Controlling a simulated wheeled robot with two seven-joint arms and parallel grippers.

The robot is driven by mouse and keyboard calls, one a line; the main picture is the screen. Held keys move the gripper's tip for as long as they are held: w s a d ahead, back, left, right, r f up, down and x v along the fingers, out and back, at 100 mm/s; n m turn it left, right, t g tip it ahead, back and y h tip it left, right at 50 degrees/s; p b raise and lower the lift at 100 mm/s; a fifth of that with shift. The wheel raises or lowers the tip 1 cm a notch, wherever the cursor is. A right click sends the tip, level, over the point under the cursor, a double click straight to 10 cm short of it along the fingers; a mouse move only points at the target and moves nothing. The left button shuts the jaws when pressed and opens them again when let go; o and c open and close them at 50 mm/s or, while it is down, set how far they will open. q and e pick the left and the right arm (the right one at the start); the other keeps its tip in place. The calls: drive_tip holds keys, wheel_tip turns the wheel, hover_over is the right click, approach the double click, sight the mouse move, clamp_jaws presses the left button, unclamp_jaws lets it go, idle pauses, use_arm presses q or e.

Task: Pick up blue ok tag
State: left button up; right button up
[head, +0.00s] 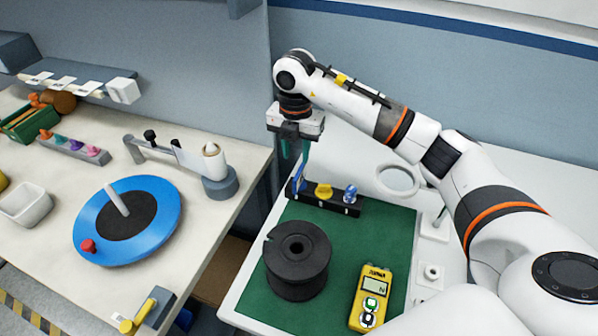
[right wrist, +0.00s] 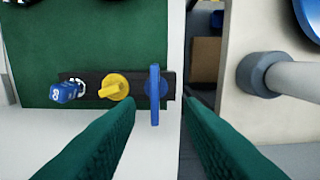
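A black holder (head: 335,207) stands at the far left edge of the green mat (head: 345,238). It carries an upright blue tag (head: 297,187), a yellow piece (head: 324,190) and a blue piece with white marks (head: 350,193). My right gripper (head: 298,174) points down over the holder's left end. In the right wrist view its teal fingers (right wrist: 160,108) are apart, with the blue tag (right wrist: 154,95) edge-on in line with the gap between them. No lettering shows on that tag. The white-marked blue piece (right wrist: 66,92) sits at the other end. My left gripper is not in view.
A black spool (head: 297,262) and a yellow meter (head: 370,298) are on the mat. A gap separates this table from the left bench, which bears a blue disc (head: 160,205) and a grey stand (head: 220,185). A white ring fixture (head: 398,180) stands right of the holder.

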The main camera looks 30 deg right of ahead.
sight(300, 171)
wheel_tip(300, 171, down, 2)
drive_tip(key=shift+f, duration=0.15)
drive_tip(key=shift+f+p, duration=0.35)
drive_tip(key=shift+f, duration=0.05)
drive_tip(key=f, duration=0.1)
drive_tip(key=f+p, duration=0.2)
drive_tip(key=f, duration=0.1)
drive_tip(key=shift+s+d, duration=0.15)
drive_tip(key=shift+d, duration=0.2)
drive_tip(key=shift+f, duration=0.65)
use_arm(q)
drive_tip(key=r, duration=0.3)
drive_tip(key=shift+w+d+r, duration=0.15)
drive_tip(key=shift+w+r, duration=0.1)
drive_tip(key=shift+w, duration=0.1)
use_arm(e)
clamp_jaws()
